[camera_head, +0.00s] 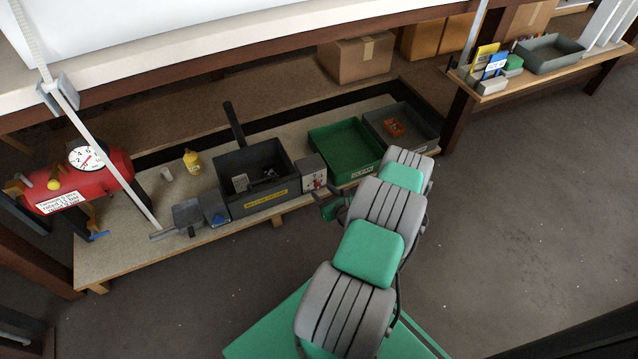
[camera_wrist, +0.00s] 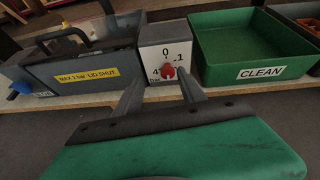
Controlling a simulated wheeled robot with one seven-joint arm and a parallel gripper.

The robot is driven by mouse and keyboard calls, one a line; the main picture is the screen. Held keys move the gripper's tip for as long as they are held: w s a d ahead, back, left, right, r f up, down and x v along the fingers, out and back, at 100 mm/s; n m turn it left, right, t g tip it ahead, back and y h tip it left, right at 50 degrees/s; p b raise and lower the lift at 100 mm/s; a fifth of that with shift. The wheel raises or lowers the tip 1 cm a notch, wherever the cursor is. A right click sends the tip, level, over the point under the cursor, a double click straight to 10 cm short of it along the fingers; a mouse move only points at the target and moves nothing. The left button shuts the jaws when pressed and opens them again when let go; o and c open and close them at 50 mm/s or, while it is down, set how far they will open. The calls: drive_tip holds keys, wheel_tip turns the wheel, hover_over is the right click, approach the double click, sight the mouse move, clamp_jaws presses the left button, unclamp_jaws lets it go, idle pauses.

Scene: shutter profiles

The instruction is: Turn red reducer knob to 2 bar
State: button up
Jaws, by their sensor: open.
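The red reducer knob (camera_wrist: 168,72) sits on the front of a small grey box (camera_wrist: 150,40) in the wrist view. The dial around it shows 0 at the top, 1 at the right and 4 at the left; the lower part is hard to read. In the head view the grey reducer box (camera_head: 311,172) stands between the dark bin and the green tray. My gripper (camera_wrist: 160,90) is open and empty, its two fingers pointing at the box from below and in front, one on each side of the knob. I cannot tell whether they touch it.
A dark bin (camera_head: 232,161) with a yellow label stands left of the box. A green tray (camera_head: 346,145) marked CLEAN stands right of it, with a grey tray (camera_head: 430,135) beyond. A red tank (camera_head: 75,190) with a round gauge (camera_head: 87,158) is at the far left.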

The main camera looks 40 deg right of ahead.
sight(318, 185)
drive_tip(key=shift+m+h, duration=0.4)
drive_tip(key=shift+m, duration=0.3)
drive_tip(key=w+f+b, duration=0.1)
drive_tip(key=w+d+f, duration=0.1)
drive_tip(key=w, duration=0.1)
drive_tip(key=w+d+f+b, duration=0.1)
drive_tip(key=w+f, duration=0.1)
drive_tip(key=shift+d+b, duration=0.2)
drive_tip(key=shift+b, duration=0.15)
drive_tip(key=shift+w+d, duration=0.15)
drive_tip(key=shift+w, duration=0.2)
clamp_jaws()
